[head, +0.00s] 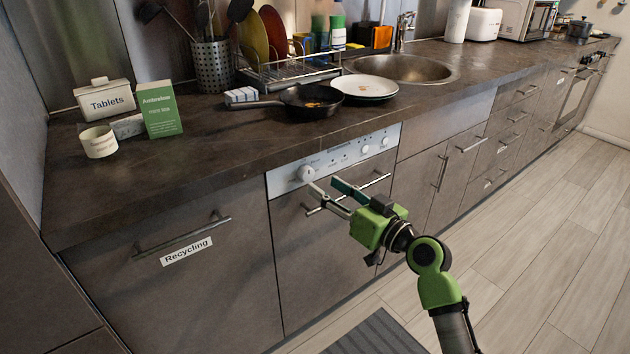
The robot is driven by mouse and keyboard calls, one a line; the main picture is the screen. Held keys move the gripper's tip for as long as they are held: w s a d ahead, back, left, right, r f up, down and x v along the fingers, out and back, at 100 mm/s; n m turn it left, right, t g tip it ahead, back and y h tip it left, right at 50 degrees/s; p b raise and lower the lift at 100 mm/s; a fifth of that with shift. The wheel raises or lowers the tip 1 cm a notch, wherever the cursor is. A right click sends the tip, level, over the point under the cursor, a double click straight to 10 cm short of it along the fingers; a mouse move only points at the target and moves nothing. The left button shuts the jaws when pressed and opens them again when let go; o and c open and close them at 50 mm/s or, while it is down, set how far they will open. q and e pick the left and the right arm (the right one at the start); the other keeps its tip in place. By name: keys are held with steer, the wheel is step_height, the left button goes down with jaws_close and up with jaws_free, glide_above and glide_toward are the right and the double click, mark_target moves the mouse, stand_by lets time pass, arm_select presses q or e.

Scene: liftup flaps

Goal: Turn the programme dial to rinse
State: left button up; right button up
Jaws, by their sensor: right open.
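The dishwasher's light control panel (335,160) runs under the worktop edge. A round white dial (306,173) sits at its left end. Two smaller round controls are at the panel's right end. My right gripper (322,184) is in front of the panel, open, with its fingertips just right of and below the dial. One fingertip appears very close to the dial; I cannot tell whether it touches. The printed marks around the dial are too small to read. My left gripper is not in view.
A bar handle (368,183) crosses the dishwasher front just below the panel, close behind my right gripper. A recycling drawer (160,290) is at the left. A black pan (310,102) and white plates (364,87) stand on the worktop above. The floor at the right is clear.

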mark_target(309, 176)
steer(key=shift+x, duration=2.5)
steer(key=c, duration=1.1)
